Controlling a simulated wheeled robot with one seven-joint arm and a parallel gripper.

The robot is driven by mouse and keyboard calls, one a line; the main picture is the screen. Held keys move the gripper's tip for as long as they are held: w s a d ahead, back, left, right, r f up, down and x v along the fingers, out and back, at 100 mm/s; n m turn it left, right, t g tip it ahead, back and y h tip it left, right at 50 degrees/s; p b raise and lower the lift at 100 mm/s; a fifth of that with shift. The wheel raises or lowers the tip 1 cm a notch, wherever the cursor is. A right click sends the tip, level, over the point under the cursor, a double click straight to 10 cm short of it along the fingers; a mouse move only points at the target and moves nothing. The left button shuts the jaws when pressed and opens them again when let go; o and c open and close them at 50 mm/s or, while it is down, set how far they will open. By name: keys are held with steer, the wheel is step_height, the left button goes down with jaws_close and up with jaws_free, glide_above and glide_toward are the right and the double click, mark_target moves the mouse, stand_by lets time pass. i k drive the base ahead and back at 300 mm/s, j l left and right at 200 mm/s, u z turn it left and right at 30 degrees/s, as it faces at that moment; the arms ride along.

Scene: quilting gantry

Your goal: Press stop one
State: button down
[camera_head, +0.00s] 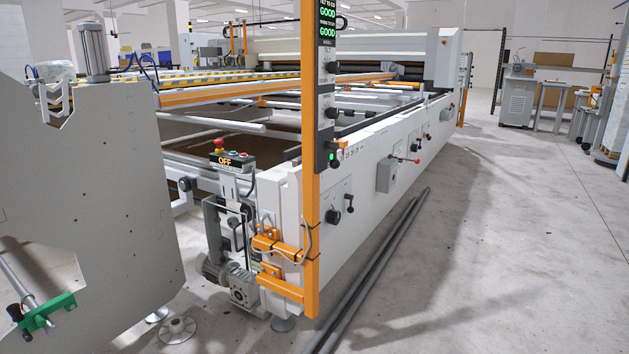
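A small control box (232,160) with a dark top and an "OFF" label stands on a post at the near end of the long white machine. A red mushroom-shaped button (219,144) sticks up at the left of its top. Smaller green and red buttons (238,152) sit to its right. I cannot read any label that says "stop one". Nothing touches the box or its buttons. My gripper is not in view.
An orange post (311,220) with a dark panel (326,90) reading "GOOD" stands right of the box. A grey side plate (90,200) fills the left. Long grey pipes (375,265) lie on the floor beside the machine. The floor (500,250) at right is open.

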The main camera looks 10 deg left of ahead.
mark_target(218, 143)
steer(key=i+j, duration=0.2)
steer(key=j, duration=0.3)
steer(key=i+j, duration=0.15)
steer(key=j, duration=0.35)
steer(key=i+j, duration=0.2)
steer(key=j, duration=0.35)
steer(key=i+j, duration=0.15)
steer(key=j, duration=0.35)
steer(key=i+j, duration=0.2)
steer(key=j, duration=0.3)
steer(key=i+j, duration=0.2)
steer(key=j, duration=0.3)
steer(key=i+j, duration=0.15)
steer(key=j, duration=0.35)
steer(key=i+j, duration=0.2)
steer(key=j, duration=0.35)
